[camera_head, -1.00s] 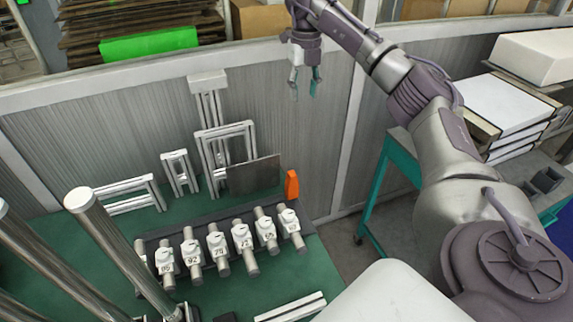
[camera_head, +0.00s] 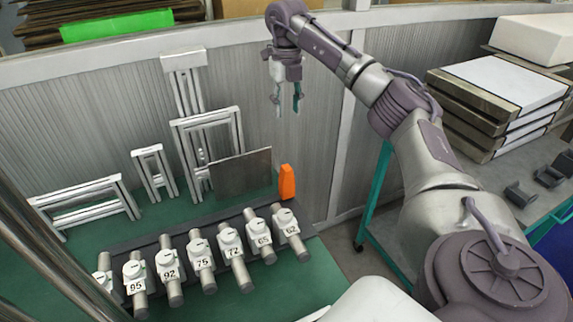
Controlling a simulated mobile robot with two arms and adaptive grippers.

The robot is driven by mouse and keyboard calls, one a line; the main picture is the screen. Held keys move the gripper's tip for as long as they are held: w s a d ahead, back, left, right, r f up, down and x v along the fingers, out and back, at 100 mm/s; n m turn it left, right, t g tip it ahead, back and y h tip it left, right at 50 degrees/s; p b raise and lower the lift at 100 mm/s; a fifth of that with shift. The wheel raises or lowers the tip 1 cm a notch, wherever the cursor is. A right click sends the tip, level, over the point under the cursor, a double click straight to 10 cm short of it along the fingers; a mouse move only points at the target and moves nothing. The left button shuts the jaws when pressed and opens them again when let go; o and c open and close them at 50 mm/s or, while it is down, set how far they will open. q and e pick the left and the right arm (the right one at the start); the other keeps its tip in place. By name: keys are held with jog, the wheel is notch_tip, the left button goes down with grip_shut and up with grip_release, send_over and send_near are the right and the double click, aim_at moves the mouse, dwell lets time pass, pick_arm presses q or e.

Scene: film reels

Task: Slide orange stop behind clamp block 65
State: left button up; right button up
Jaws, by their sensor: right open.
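The orange stop (camera_head: 287,183) stands upright at the right end of the dark rail (camera_head: 215,220), behind the row of white clamp blocks. Clamp block 65 (camera_head: 261,239) is second from the right in the row, with block 62 (camera_head: 289,227) to its right. In the picture the stop is nearest above block 62, to the right of block 65. My right gripper (camera_head: 286,106) is open and empty, pointing down. It appears above the orange stop, clearly apart from it. My left gripper is not in view.
A thin grey plate (camera_head: 241,174) stands just left of the orange stop. Several pale metal frames (camera_head: 155,172) stand along the corrugated wall. More clamp blocks, including 72 (camera_head: 233,247) and 75 (camera_head: 203,256), fill the row leftward. Stacked boxes (camera_head: 497,105) sit at right.

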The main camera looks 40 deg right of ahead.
jog(key=b, duration=0.5)
send_over(287, 168)
notch_tip(287, 168, down, 8)
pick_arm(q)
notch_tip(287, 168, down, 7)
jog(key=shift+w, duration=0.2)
pick_arm(e)
notch_tip(287, 168, down, 13)
jog(key=shift+w+f, duration=0.1)
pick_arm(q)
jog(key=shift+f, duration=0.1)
pick_arm(e)
jog(key=shift+c, duration=0.2)
grip_shut()
